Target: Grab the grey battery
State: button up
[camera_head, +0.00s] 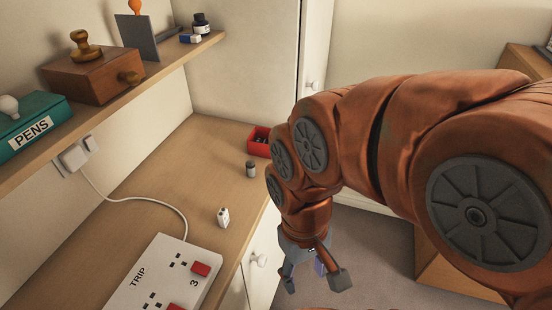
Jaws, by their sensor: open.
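A small grey cylinder with a darker top, which looks like the grey battery (251,169), stands upright on the wooden desktop (150,215) near its right edge. My gripper (314,279) is open and empty, pointing down beyond the desk's right edge, over the floor. In the picture it is below and to the right of the grey battery, clearly apart from it.
A red open box (256,149) with dark contents stands behind the battery. A white power strip (160,277) with a cable lies nearer. A shelf (150,82) overhangs the left.

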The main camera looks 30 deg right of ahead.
aim_at(250, 166)
jog(key=z, duration=0.65)
jog(key=k, duration=1.15)
jog(key=u, duration=0.5)
jog(key=i, duration=0.75)
jog(key=u, duration=0.6)
